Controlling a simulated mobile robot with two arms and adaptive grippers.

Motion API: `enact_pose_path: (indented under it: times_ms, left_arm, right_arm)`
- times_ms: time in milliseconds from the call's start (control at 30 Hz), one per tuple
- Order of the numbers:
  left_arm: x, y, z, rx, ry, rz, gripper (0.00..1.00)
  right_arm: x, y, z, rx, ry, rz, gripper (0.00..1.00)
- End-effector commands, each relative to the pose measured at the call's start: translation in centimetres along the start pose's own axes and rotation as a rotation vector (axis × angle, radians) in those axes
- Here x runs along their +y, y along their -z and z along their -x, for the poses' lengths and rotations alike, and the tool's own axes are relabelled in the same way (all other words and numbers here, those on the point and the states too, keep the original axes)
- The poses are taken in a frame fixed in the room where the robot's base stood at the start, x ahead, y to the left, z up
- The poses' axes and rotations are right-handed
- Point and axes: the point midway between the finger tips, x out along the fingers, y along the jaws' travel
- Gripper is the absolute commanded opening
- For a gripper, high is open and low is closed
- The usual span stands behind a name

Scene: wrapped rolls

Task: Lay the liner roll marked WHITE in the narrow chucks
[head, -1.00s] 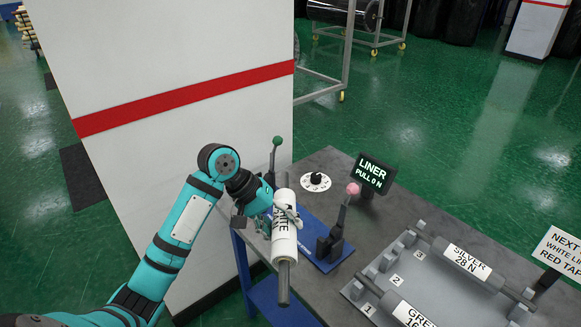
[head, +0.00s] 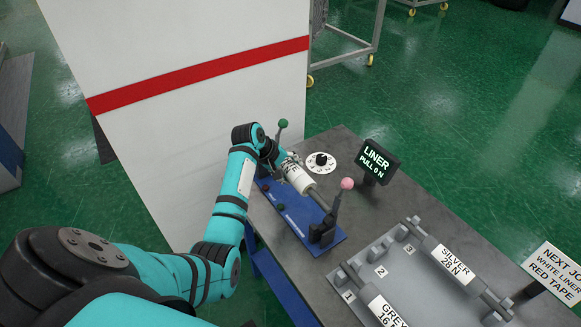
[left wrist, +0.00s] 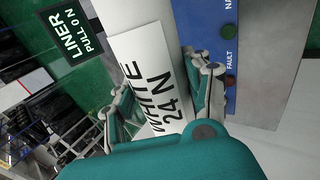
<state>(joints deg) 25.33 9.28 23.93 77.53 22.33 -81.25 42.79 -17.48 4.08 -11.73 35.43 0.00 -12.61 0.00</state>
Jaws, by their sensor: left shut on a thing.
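The liner roll marked WHITE 24 N (head: 299,179) is a white roll on a grey core; its label fills the middle of the left wrist view (left wrist: 150,75). My left gripper (head: 286,168) is shut around it near its far end. The roll lies lengthwise over the blue chuck base (head: 297,223), between the green-knobbed lever (head: 282,124) and the pink-knobbed lever (head: 346,184). I cannot tell whether its core ends touch the chucks. The base also shows in the left wrist view (left wrist: 247,75). My right gripper is out of view.
A grey rack with numbered slots holds the SILVER roll (head: 446,260) and the GREY roll (head: 379,306) at the right. Behind the base are a dial (head: 321,162) and the LINER PULL 0 N display (head: 375,161).

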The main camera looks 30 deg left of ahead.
Motion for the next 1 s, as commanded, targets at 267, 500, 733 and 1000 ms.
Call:
enact_pose_path:
  times_ms: [267, 500, 733, 1000]
  left_arm:
    - [-0.4, -0.2, -0.9, -0.003, 0.001, -0.002, 0.0]
    - [-1.4, -0.2, -2.4, -0.004, 0.001, -0.001, 0.0]
    - [-2.4, -0.2, -3.9, -0.004, 0.001, -0.002, 0.0]
    - [-3.4, -0.2, -5.5, -0.003, 0.001, -0.002, 0.0]
  right_arm:
    - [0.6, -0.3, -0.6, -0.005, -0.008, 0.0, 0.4]
    - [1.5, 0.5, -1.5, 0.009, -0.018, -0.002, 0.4]
    - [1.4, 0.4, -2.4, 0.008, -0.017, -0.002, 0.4]
    - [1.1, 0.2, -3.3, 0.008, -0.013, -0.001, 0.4]
